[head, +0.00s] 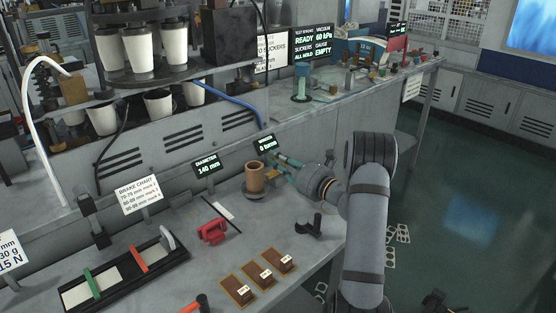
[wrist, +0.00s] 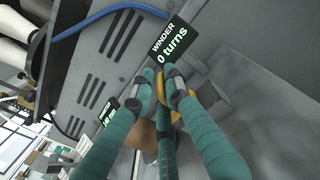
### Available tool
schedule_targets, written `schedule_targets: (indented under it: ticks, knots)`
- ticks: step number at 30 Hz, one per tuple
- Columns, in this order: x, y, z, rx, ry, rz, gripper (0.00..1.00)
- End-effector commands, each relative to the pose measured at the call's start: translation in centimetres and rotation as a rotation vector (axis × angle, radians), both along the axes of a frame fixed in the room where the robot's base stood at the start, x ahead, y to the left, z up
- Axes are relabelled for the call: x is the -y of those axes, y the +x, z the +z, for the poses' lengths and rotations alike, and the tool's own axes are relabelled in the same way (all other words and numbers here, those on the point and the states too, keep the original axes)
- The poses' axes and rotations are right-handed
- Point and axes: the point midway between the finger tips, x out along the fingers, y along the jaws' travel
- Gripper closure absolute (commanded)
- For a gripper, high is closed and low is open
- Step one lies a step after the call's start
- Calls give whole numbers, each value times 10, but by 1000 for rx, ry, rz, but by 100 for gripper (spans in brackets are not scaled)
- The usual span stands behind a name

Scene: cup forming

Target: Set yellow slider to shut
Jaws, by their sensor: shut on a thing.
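My gripper (head: 276,165) has teal fingers and reaches in from the right, beside a tan cylinder (head: 255,178) on a round grey base. In the wrist view my gripper (wrist: 170,82) is closed around a narrow yellow piece (wrist: 162,92), which shows between the fingers below the winder display. The fingers hide much of this piece, so I cannot tell whether it is the yellow slider. No yellow slider shows clearly in the head view. A black rail unit (head: 126,275) at the lower left carries a green, an orange and a pale upright piece.
The winder display (head: 265,144) reads 0 turns, close behind my gripper. A red device (head: 212,231), a black handle (head: 309,227) and three brown blocks (head: 258,276) lie on the grey bench. A grey louvred cabinet wall (head: 200,125) rises behind.

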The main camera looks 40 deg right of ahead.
Motion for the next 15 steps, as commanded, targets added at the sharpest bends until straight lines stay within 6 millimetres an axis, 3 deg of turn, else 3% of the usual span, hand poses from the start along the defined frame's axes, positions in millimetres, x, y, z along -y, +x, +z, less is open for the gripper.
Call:
schedule_targets:
  ticks: [4, 15]
  knots:
    - [1, 0, 1, 3, -1, -3, 100]
    - [2, 0, 2, 3, -1, -4, 100]
